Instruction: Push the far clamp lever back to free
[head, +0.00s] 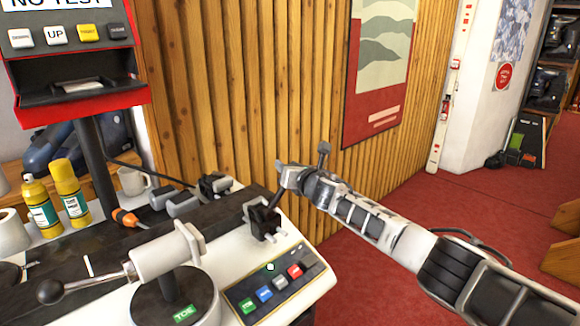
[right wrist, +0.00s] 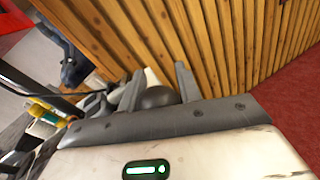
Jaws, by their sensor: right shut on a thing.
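My right gripper (head: 301,163) comes in from the right, above the right end of the bench machine. In the right wrist view, its two fingers (right wrist: 158,85) stand on either side of a dark round knob (right wrist: 160,97), and it is shut on it. I take this knob to be the end of the far clamp lever. A black clamp (head: 263,220) stands on the machine just below and left of the gripper; the lever between them is mostly hidden. My left gripper is out of view.
A panel of coloured buttons (head: 278,282) lies in front of the black clamp. A red-framed display unit (head: 75,107), two yellow bottles (head: 70,187) and a mug (head: 132,181) stand at left. A wood-slat wall (head: 240,90) rises close behind the gripper. Red floor is open at right.

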